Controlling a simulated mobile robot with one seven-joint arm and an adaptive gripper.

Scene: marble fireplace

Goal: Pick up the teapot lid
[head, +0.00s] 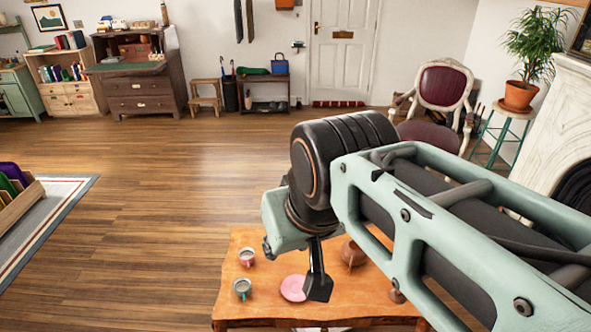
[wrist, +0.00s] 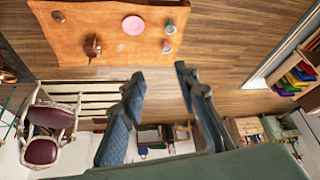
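A brown teapot (head: 351,254) stands on the wooden table (head: 262,309), partly hidden behind my arm in the head view. It also shows in the wrist view (wrist: 93,46). A small brown item (head: 397,296) lies near the table's right side, partly covered by my arm; it shows in the wrist view (wrist: 58,17) too. I cannot tell whether it is the teapot lid, or whether a lid is on the teapot. My gripper (wrist: 160,87) is open and empty, its two fingers wide apart. In the head view, its visible finger hangs over the table, left of the teapot.
A pink plate (head: 293,288) and two cups, one pink (head: 246,257) and one grey-green (head: 242,288), stand on the table's left part. A red chair (head: 443,88) and a plant stand (head: 503,130) are behind at right. The floor to the left is mostly clear.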

